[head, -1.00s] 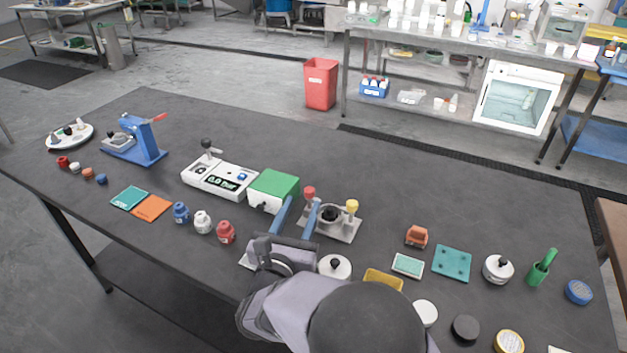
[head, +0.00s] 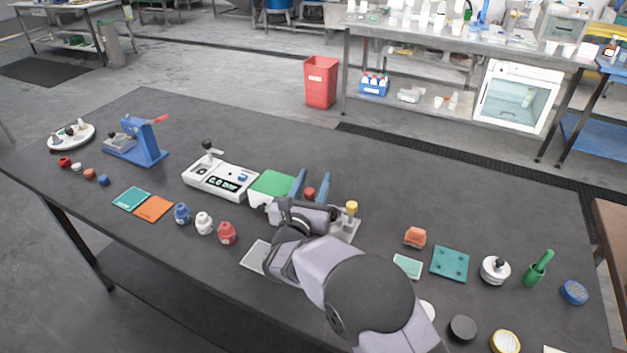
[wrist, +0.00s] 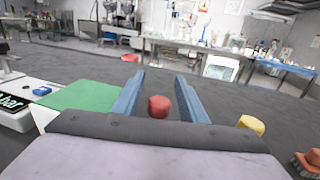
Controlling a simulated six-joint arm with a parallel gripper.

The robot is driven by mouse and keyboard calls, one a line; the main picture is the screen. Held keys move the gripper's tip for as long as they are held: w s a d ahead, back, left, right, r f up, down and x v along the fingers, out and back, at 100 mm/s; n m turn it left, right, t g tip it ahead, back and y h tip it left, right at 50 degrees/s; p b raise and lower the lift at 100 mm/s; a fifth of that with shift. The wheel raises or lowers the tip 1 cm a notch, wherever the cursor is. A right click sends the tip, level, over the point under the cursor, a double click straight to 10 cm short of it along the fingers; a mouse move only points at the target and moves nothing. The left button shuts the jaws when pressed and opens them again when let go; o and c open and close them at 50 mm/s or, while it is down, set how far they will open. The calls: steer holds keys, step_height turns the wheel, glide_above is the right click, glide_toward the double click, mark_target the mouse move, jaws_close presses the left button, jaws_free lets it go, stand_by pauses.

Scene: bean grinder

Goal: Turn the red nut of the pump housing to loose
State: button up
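The red nut (head: 309,194) stands at the left end of the metal pump plate (head: 346,229), beside the green block (head: 271,187). My gripper (head: 312,175) is open, and its two blue fingers lie on either side of the red nut. In the wrist view the red nut (wrist: 158,106) sits between the fingers, with a visible gap on each side. The yellow nut (head: 351,208) is on the right side of the plate and also shows in the wrist view (wrist: 251,124). My arm hides much of the plate and its middle.
A white gauge box (head: 220,178) with a lever and a bar display stands left of the green block. Blue, white and red small bottles (head: 204,223) stand at the front left. An orange block (head: 415,237) and a teal plate (head: 449,264) lie to the right. The table behind is clear.

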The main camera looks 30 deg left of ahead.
jaws_close()
steer(key=shift+f+m+h+b, duration=0.1)
steer(key=shift+m+h+b, duration=0.25)
steer(key=shift+h, duration=0.25)
steer(key=m+h, duration=0.2)
steer(key=shift+d+h+b, duration=0.35)
steer(key=shift+h, duration=0.05)
steer(key=shift+s+d+m+h+b, duration=0.1)
steer(key=shift+d+m+h+b, duration=0.2)
steer(key=shift+m+h, duration=0.65)
steer(key=shift+d+m+h+b, duration=0.25)
steer(key=shift+m+h, duration=0.25)
steer(key=shift+h, duration=0.85)
steer(key=shift+s+d+m+g+h+b, duration=0.1)
steer(key=shift+d+m+g+h+b, duration=0.1)
steer(key=shift+m+g+h, duration=0.4)
steer(key=shift+d+m+g+h+b, duration=0.1)
steer(key=shift+m+g+h+b, duration=0.15)
steer(key=shift+h, duration=0.65)
jaws_free()
